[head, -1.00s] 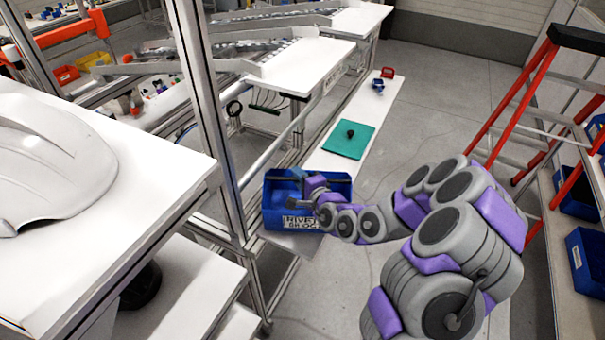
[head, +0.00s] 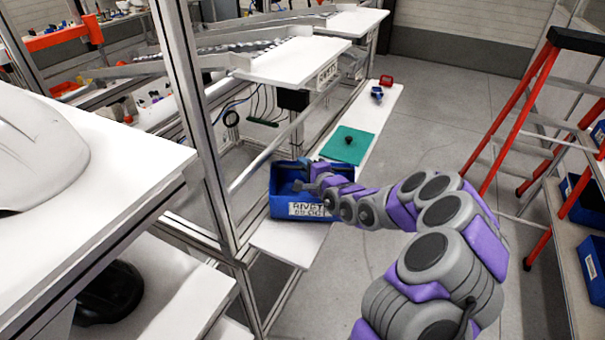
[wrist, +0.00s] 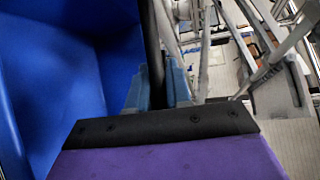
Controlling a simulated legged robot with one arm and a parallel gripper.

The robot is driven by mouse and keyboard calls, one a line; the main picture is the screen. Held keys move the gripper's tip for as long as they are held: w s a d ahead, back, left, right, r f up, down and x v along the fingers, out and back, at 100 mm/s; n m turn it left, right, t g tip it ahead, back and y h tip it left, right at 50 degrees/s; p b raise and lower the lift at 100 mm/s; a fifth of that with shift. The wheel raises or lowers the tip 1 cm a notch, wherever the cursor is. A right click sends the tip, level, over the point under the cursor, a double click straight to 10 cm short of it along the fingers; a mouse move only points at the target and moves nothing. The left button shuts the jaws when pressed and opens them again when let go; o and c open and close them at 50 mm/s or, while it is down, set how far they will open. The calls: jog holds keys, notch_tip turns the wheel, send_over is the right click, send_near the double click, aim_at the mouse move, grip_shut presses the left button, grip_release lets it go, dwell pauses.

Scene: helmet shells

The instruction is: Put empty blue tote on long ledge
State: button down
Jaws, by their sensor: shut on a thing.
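The blue tote (head: 283,204) has a white label reading "RIVET" on its front and is at the near part of the long white ledge (head: 292,241). From this angle I cannot tell whether it rests on the ledge or hangs just above it. In the wrist view the blue inside of the tote (wrist: 50,75) fills the left, looking empty, and my gripper's fingers (wrist: 160,85) close on a dark rim.
A green mat (head: 347,145) with a black knob lies farther along the ledge, with a small blue item (head: 377,94) and a red item (head: 386,80) beyond. A metal frame post (head: 190,120) stands left of the tote. A red stepladder (head: 520,110) stands at the right.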

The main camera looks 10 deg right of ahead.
jog(key=shift+a+f, duration=0.1)
jog(key=shift+f, duration=0.55)
jog(key=c, duration=1.3)
grip_release()
jog(key=shift+a, duration=0.5)
jog(key=shift+c, duration=0.2)
jog(key=shift+o, duration=1.4)
jog(key=p+v, duration=0.1)
jog(key=v, duration=1.1)
jog(key=shift+d, duration=0.35)
